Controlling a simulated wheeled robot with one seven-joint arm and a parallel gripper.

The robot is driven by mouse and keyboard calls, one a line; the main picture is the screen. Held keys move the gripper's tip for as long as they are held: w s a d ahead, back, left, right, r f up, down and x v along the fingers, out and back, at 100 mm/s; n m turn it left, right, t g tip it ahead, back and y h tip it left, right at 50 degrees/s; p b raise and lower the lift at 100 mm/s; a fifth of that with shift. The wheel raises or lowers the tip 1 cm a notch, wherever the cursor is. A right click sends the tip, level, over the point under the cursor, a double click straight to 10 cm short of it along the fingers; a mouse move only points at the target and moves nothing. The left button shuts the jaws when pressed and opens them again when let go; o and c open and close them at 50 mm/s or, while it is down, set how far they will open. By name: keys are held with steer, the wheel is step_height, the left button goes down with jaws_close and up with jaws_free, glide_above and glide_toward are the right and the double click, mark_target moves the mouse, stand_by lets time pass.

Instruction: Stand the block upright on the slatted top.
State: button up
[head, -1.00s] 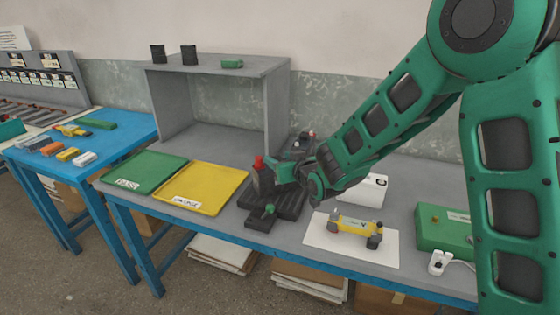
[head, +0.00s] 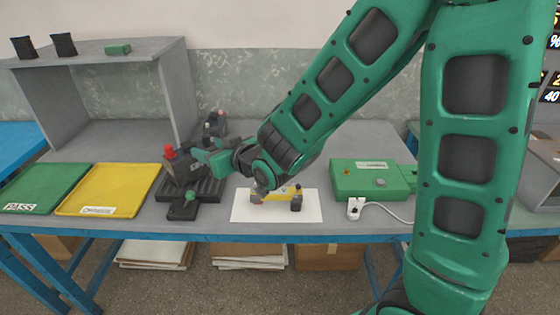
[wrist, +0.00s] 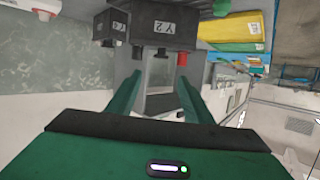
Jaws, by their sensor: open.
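The block (head: 182,164) is dark grey with a red cap on top. It looks upright on the dark slatted top (head: 209,191) in the head view, though its lower edge is hard to make out. In the wrist view, which looks inverted, the block (wrist: 166,28) shows a white "Y 2" label, a red cap and a dark cap. My gripper (head: 210,155) is beside the block, to its right. In the wrist view its two green fingers (wrist: 154,88) are spread, with no block between them; the block lies beyond their tips.
A small green-knobbed piece (head: 184,207) sits in front of the slatted top. The yellow tray (head: 108,190) and green tray (head: 45,188) lie left. A white sheet (head: 276,212) with a yellow device (head: 277,194) and a green box (head: 372,180) are right. A grey shelf (head: 178,90) stands behind.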

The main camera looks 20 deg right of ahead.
steer(key=shift+d, duration=0.15)
steer(key=s+d+f+m+g+h, duration=0.1)
steer(key=s+d+m+g+h, duration=0.15)
steer(key=d, duration=0.75)
steer(key=s+d+f+m+g+h, duration=0.15)
steer(key=s+d, duration=0.25)
steer(key=d, duration=0.5)
steer(key=s+d+f+m+g+h, duration=0.1)
steer(key=s+d+m+g+h, duration=0.15)
steer(key=d, duration=0.75)
steer(key=s+d+m+g, duration=0.2)
steer(key=s+d+g, duration=0.1)
steer(key=s, duration=1)
steer(key=s+d+r+m+g, duration=0.1)
steer(key=s+d+m+g, duration=0.1)
steer(key=s, duration=1.1)
steer(key=shift+d+r+m+g, duration=0.2)
steer(key=shift+d+m+g, duration=0.15)
steer(key=shift+d+g, duration=0.55)
steer(key=shift+y, duration=0.25)
steer(key=shift+w+f, duration=0.25)
steer(key=shift+w, duration=0.4)
